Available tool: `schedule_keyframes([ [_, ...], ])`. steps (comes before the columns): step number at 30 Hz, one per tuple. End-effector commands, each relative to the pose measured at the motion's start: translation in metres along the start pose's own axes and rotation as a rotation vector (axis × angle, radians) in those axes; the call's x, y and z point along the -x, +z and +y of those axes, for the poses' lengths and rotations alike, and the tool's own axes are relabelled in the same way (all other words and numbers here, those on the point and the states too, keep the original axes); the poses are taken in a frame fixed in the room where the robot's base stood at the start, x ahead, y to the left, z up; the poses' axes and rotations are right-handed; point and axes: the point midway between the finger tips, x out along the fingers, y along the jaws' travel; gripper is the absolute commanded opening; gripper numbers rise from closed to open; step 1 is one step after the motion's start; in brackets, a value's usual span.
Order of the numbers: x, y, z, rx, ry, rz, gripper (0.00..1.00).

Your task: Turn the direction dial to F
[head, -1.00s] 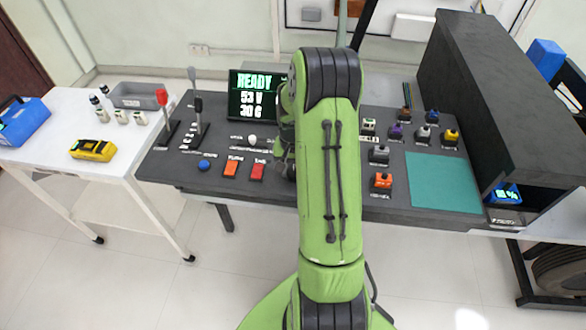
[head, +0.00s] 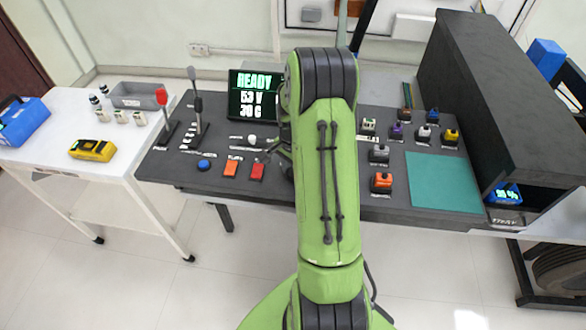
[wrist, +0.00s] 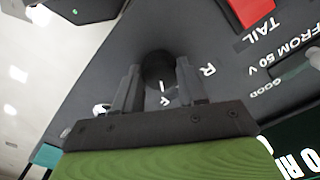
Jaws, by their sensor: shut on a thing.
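The direction dial (wrist: 158,66) is a dark round knob on the grey panel in the wrist view. My gripper (wrist: 160,82) is shut on it, with one finger on each side. A letter R is on the panel to the right of the dial. A short white mark and what looks like a letter F show just below the dial, between the fingers. Whether the short mark is the dial's pointer is hard to tell. In the head view the dial and most of my gripper are hidden behind my green arm.
The screen (head: 253,96) reads READY.

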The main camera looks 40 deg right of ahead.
Motion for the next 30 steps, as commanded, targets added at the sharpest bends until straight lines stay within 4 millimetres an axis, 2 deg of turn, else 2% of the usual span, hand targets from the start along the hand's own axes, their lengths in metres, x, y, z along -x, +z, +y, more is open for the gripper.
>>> schedule_keyframes([
  [12, 0.0005, 0.0, -0.0005, -0.179, -0.001, 0.001, 0.1],
  [28, 0.0007, -0.0002, -0.0006, -0.202, -0.002, 0.001, 0.1],
  [29, 0.0007, -0.0002, -0.0006, -0.202, -0.002, 0.001, 0.45],
  [30, 0.0006, -0.0002, -0.0006, -0.202, -0.002, 0.001, 0.52],
])
